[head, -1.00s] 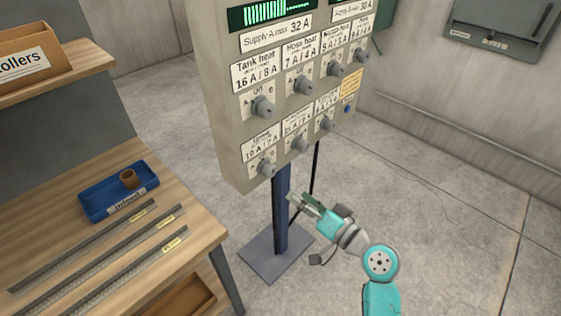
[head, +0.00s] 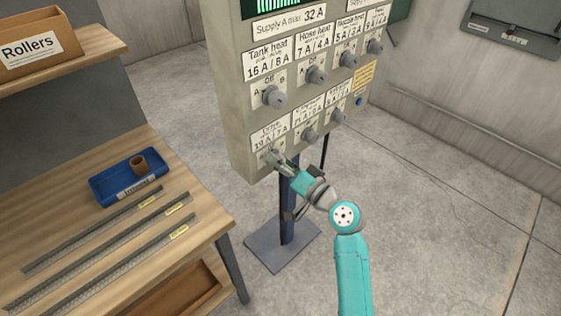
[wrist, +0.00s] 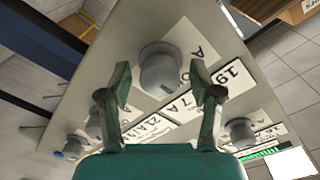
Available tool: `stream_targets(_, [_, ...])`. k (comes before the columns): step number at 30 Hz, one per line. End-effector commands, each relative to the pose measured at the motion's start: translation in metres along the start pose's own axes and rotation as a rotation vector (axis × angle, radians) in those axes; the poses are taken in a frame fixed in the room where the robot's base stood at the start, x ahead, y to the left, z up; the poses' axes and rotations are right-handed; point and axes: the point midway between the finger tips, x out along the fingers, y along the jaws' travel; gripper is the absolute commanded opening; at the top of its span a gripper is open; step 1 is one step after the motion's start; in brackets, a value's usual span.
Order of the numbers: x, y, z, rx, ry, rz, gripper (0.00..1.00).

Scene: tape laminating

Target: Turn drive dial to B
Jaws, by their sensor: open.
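The drive dial (head: 270,156) is the grey knob at the lower left of the control panel (head: 238,130), under a label reading 19 A / 7 A (head: 270,138). My gripper (head: 280,162) is at this dial and partly covers it in the head view. In the wrist view the grey dial (wrist: 160,66) stands between the two spread fingers of my gripper (wrist: 162,84), with space visible on both sides. An A shows on the plate beside it. Which letter the dial points to, I cannot tell.
Neighbouring dials, such as the lower middle one (head: 309,136) and the tank heat dial (head: 274,96), are close by. The panel stands on a blue post (head: 288,210). A wooden bench (head: 190,240) with a blue tray (head: 100,190) is at left.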

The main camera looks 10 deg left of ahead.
Motion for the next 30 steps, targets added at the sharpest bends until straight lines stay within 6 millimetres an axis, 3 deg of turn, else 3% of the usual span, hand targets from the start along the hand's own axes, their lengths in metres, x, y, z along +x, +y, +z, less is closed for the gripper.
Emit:
stream_targets(8, [0.0011,0.0001,0.0003,0.000,0.000,0.000,0.64])
stream_targets(15, [0.0009,0.0002,0.0003,0.000,0.000,0.000,0.04])
stream_targets(30, [0.0008,0.0007,0.0004,0.125,-0.003,0.003,0.04])
